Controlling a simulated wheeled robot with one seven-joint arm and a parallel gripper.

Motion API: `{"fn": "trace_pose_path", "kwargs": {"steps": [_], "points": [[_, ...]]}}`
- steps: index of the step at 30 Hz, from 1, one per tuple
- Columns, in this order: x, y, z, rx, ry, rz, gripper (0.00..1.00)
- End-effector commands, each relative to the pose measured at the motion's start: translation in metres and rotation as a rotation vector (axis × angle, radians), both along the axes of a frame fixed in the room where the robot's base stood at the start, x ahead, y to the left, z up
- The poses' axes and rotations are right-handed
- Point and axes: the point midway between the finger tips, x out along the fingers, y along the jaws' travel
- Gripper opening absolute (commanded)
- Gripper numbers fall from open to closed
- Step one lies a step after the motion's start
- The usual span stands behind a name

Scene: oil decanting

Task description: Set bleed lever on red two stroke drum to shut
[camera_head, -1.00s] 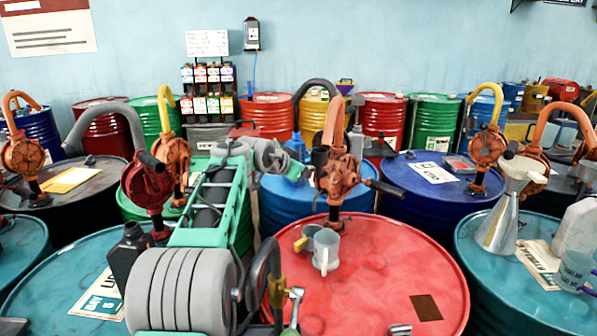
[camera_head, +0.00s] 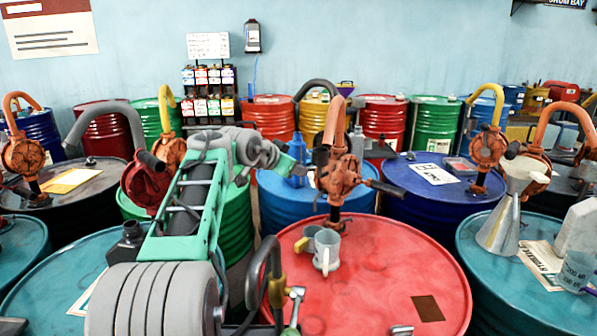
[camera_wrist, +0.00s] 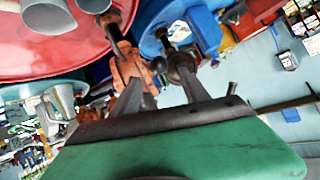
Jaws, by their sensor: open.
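A red drum (camera_head: 380,265) stands at front centre, its lid bearing a rust-orange pump (camera_head: 338,182) with a dark handle (camera_head: 384,187) pointing right. A silver lever (camera_head: 295,296) beside a brass fitting shows at the drum's front left edge. I cannot tell which part is the bleed lever, and no two stroke lettering is readable. My gripper (camera_head: 299,160) is left of the pump, above the lid and the blue drum behind. In the wrist view my gripper (camera_wrist: 163,80) is open, fingers apart and empty, with the pump (camera_wrist: 130,70) beyond them. The red lid (camera_wrist: 50,50) is at upper left.
Teal drums (camera_head: 480,285) flank the red one; the right holds a metal funnel (camera_head: 502,225). The lid's right half is mostly clear.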

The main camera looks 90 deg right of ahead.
Motion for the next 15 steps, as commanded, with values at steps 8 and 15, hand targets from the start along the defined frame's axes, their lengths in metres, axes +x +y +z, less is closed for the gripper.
{"fn": "trace_pose_path", "kwargs": {"steps": [8, 15], "points": [[0.007, 0.015, 0.009, 0.002, 0.0, -0.001, 0.53], [0.02, 0.015, 0.022, -0.01, -0.001, 0.021, 0.53]]}}
